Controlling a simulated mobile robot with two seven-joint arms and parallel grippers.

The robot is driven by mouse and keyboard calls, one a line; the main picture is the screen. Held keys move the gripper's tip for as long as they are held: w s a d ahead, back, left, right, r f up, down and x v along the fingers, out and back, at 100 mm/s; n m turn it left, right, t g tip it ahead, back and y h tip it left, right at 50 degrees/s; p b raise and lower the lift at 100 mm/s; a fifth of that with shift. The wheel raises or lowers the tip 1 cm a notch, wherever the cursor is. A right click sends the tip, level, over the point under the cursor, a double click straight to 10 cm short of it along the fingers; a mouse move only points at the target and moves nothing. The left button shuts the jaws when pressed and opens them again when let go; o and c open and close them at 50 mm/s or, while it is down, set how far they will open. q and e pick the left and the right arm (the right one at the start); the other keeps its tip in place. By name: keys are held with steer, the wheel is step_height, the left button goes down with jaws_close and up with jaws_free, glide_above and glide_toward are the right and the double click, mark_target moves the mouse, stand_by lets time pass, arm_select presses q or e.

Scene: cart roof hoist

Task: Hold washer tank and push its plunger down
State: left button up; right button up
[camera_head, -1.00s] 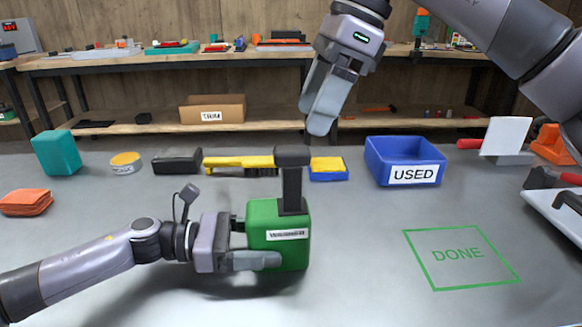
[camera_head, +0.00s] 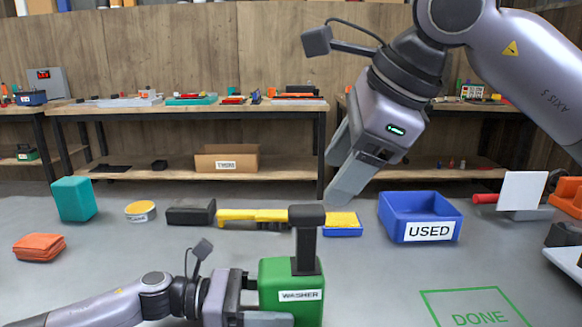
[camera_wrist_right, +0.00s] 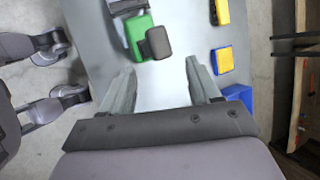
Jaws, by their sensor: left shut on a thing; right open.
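The green washer tank (camera_head: 287,292), labelled WASHER, stands upright on the bench in the head view. Its black plunger (camera_head: 307,240) sticks up from the top with a wide dark handle. My left gripper (camera_head: 262,313) is shut on the tank from the left side; its lower part is cut off by the frame edge. My right gripper (camera_head: 345,172) is open and empty, above and to the right of the plunger handle. In the right wrist view the tank (camera_wrist_right: 138,36) and the plunger handle (camera_wrist_right: 158,43) lie beyond the open right fingers (camera_wrist_right: 165,88).
A blue USED bin (camera_head: 420,217) stands right of the tank. A yellow brush (camera_head: 250,215), a black block (camera_head: 190,212) and a yellow-blue sponge (camera_head: 342,224) lie behind it. A green DONE outline (camera_head: 475,308) marks bare bench at the front right.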

mark_target(313, 210)
steer(key=shift+x, duration=4.05)
steer(key=shift+c, duration=0.3)
steer(key=c, duration=0.7)
steer(key=shift+f, duration=0.15)
